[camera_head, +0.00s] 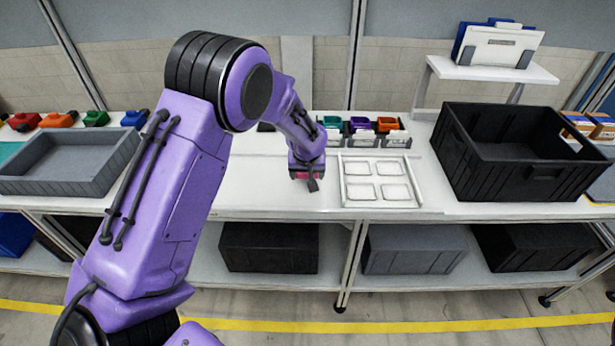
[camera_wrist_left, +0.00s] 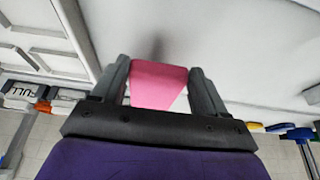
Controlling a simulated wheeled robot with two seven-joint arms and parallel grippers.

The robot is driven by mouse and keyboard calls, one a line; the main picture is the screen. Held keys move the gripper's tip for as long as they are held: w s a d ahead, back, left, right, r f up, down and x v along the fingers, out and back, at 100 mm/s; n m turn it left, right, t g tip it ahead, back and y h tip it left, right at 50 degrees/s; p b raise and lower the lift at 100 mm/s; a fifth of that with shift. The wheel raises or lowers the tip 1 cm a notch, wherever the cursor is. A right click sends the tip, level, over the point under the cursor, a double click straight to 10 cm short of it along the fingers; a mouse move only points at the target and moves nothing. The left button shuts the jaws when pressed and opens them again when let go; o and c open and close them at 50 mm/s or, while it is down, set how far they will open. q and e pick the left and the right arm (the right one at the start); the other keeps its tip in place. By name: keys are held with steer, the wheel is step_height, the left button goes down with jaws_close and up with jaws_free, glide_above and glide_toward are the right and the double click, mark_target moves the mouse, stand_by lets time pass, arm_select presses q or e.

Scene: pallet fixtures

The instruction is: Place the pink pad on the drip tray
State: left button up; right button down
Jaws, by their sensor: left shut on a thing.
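My left gripper (camera_head: 306,178) is shut on the pink pad (camera_wrist_left: 158,85), which sits between its two fingers in the left wrist view. In the head view only a small bit of pink (camera_head: 300,175) shows under the gripper. The gripper is low near the white bench top, just left of a white tray with several rounded rectangular recesses (camera_head: 344,196), which appears to be the drip tray. This tray also shows at the upper left of the left wrist view (camera_wrist_left: 72,28). Whether the pad touches the bench is unclear. My right gripper is not in view.
A large black crate (camera_head: 486,190) stands right of the white tray. Small teal, purple and orange bins (camera_head: 360,124) stand behind it. A grey tray (camera_head: 52,187) is at the left. The bench top (camera_head: 258,190) left of the gripper is clear.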

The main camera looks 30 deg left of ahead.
mark_target(306, 186)
arm_select(q)
steer(key=shift+w+a+f, duration=0.1)
steer(key=shift+a+f, duration=0.1)
steer(key=shift+f, duration=0.1)
steer(key=shift+s+f+p, duration=0.2)
steer(key=shift+f+p, duration=0.65)
steer(key=shift+f, duration=0.25)
steer(key=shift+w+f, duration=0.1)
steer(key=shift+f, duration=0.25)
steer(key=shift+w+f, duration=0.1)
steer(key=shift+f, duration=0.05)
steer(key=shift+f, duration=0.1)
steer(key=o, duration=1)
